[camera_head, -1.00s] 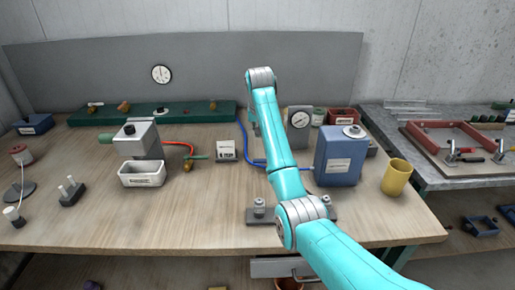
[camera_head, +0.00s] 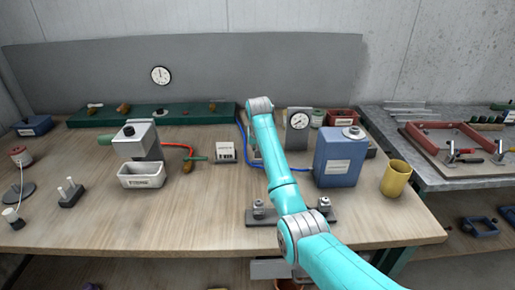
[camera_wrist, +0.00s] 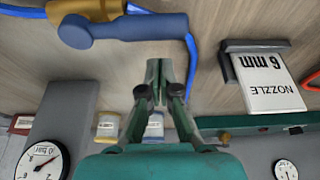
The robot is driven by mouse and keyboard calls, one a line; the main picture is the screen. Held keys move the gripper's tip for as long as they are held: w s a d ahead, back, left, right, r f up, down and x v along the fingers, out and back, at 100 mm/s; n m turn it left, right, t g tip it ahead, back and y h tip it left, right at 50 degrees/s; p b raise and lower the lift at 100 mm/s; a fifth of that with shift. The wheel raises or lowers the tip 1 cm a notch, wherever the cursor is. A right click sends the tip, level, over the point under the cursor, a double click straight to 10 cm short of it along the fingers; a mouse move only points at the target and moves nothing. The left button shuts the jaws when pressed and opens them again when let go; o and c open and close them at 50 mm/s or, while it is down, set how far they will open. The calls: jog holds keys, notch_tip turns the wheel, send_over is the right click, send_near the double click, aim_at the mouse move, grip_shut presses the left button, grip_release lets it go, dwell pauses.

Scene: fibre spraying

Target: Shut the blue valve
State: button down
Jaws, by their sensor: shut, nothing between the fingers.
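The blue valve handle (camera_wrist: 125,28) shows at the top of the wrist view, a bar with a round knob at its left end. My gripper (camera_wrist: 157,66) is shut and empty. Its tips show below the handle in the picture, with a gap between; I cannot tell the depth. In the head view my arm hides the gripper and the valve; only the blue hose (camera_head: 241,145) shows beside the arm.
A nozzle box (camera_wrist: 270,82) in a dark holder stands right of my fingers. A pressure gauge (camera_head: 298,120) and a blue container (camera_head: 340,157) stand right of my arm. A yellow cup (camera_head: 396,178) is near the table's right edge.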

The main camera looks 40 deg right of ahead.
jog(key=shift+s+a, duration=0.65)
jog(key=shift+s, duration=0.35)
